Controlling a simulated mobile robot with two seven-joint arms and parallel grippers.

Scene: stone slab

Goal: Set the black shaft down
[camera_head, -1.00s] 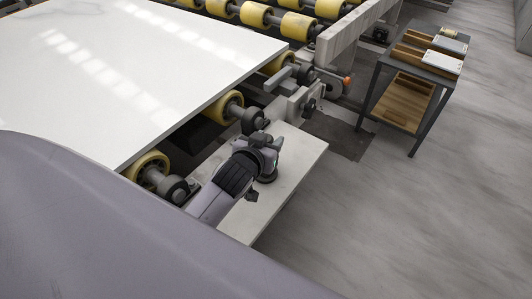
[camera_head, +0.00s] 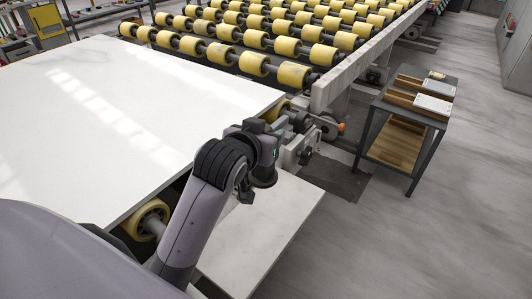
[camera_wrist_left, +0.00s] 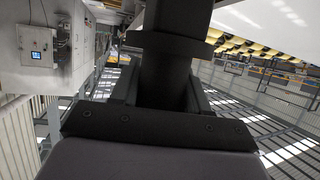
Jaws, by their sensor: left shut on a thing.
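My left gripper (camera_head: 258,186) hangs at the near right corner of the big white slab, above a pale lower ledge. In the head view its jaws are mostly hidden behind the wrist. In the left wrist view the gripper (camera_wrist_left: 160,98) is shut on the black shaft (camera_wrist_left: 174,62), a thick dark cylinder that runs up and out of the picture, with a wider collar partway along. The shaft's far end is out of the wrist view. I cannot make the shaft out clearly in the head view. My right gripper is not in view.
The white slab (camera_head: 110,120) lies on yellow rollers (camera_head: 285,46). The pale ledge (camera_head: 275,225) is bare. A grey cart (camera_head: 376,112) with wooden trays stands at the right.

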